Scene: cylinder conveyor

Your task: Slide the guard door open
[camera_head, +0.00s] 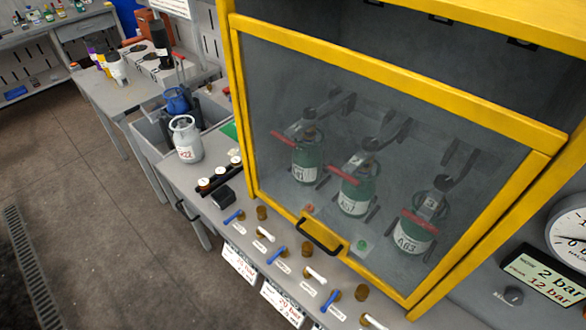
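The guard door (395,75) is a yellow frame around a clear pane on the front of a yellow cabinet. A black handle (320,238) sits on a yellow plate at the door's lower edge. Behind the pane stand three green cylinders, a left one (306,160), a middle one (356,190) and a right one (415,228), each under a grey clamp with a red bar. My gripper is not in view.
A white-grey cylinder (186,140) stands on the bench left of the cabinet. Several blue and white valve levers (274,254) line the bench front. A gauge (572,236) and a pressure display (550,277) are at the right. The floor (90,220) at the left is clear.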

